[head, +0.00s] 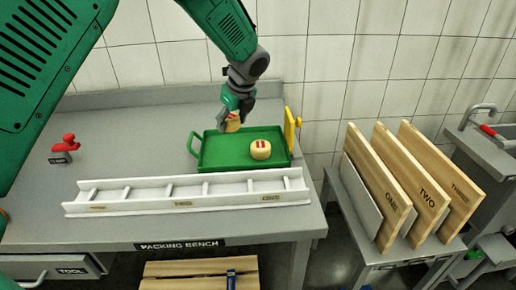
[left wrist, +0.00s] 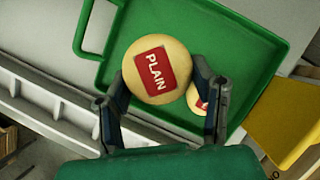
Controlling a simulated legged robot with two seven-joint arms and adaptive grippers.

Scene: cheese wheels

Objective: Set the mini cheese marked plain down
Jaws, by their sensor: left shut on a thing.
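The mini cheese marked plain (left wrist: 152,42) is pale yellow with a red PLAIN label facing the left wrist camera. My left gripper (head: 236,115) is shut on it, one finger on each side. In the head view this cheese (head: 233,126) is small and partly covered by the gripper, over the back of the green tray (head: 215,163). I cannot tell how far it is above the tray floor. A second mini cheese (head: 260,150) with a red label sits on the tray, to the right; in the left wrist view it is mostly hidden behind the held one. My right gripper is not in view.
A white rack (head: 190,193) with several slots lies in front of the tray. A yellow upright piece (head: 291,128) stands at the tray's right edge. A red-handled tool (head: 65,149) is at the bench's left. Wooden boards (head: 382,185) stand to the right. The tray's left part is bare.

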